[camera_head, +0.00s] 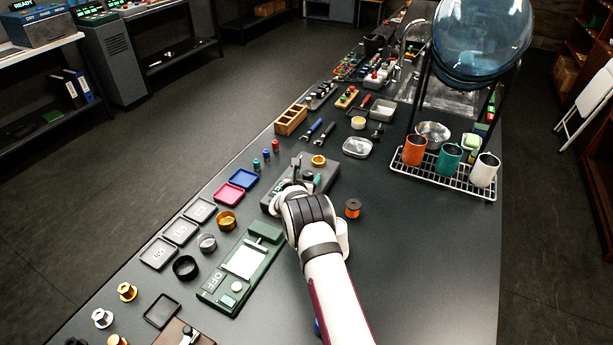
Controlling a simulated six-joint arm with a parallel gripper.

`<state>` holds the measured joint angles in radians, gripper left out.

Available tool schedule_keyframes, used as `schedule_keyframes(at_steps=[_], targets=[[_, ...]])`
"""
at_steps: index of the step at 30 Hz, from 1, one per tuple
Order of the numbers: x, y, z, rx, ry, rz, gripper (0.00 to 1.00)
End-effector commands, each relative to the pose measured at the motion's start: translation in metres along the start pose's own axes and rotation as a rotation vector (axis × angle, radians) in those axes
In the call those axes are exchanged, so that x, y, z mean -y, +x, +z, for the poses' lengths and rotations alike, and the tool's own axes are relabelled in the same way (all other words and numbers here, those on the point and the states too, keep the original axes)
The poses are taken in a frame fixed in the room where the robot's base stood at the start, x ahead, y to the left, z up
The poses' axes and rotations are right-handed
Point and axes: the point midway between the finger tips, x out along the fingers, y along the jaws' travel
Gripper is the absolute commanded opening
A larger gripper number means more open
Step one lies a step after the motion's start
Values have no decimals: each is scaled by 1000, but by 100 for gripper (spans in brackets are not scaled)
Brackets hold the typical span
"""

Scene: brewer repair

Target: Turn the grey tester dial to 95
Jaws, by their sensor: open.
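A dark grey box-like device (326,178), which looks like the tester, sits on the long bench near the middle of the view. A brass-coloured ring (318,160) is at its far end. My gripper (284,195) is over the near left part of this device, with its jaws open. My white arm reaches up to it from the bottom and covers part of the device. I cannot make out the dial, its number or whether the jaws touch it.
A green device (240,270) marked OFF lies to the near left. Trays, including a pink one (228,193) and a blue one (244,178), line the left edge. An orange-and-black spool (352,208) stands to the right. A wire rack (444,178) holds cups. The right foreground bench is clear.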

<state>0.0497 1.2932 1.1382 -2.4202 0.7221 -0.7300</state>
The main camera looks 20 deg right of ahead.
Motion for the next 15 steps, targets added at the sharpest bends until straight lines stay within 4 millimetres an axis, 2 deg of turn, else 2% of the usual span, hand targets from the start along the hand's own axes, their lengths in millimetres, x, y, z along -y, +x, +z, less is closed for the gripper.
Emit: schedule_keyframes(at_steps=[1, 2, 12, 15], targets=[[0, 0, 0, 0, 0, 0, 69], [0, 0, 0, 0, 0, 0, 63], [0, 0, 0, 0, 1, 0, 2], [0, 0, 0, 0, 1, -1, 0]])
